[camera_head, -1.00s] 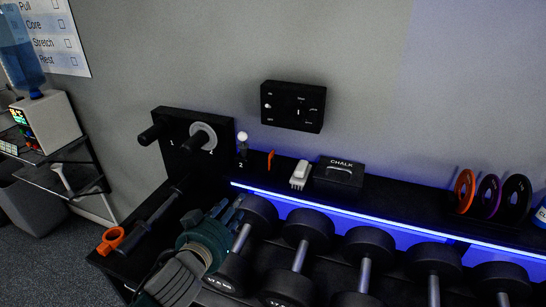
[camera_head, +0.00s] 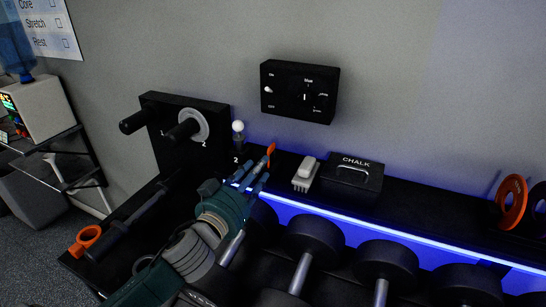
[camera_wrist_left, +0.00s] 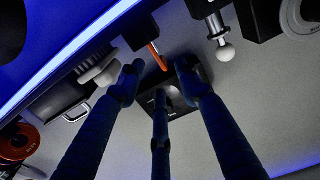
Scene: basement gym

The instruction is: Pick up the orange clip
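My left gripper (camera_head: 250,180) reaches over the dumbbells to the front of the clip. In the left wrist view my left gripper (camera_wrist_left: 158,75) is open, its fingers spread with the clip's end between the tips; I cannot tell whether they touch it. My right gripper is not in view.
The brush (camera_head: 305,174) and a black chalk box (camera_head: 353,176) stand right of the clip. The white-topped knob (camera_head: 238,127) and a black peg block (camera_head: 165,145) are left. Dumbbells (camera_head: 313,235) lie below a blue light strip.

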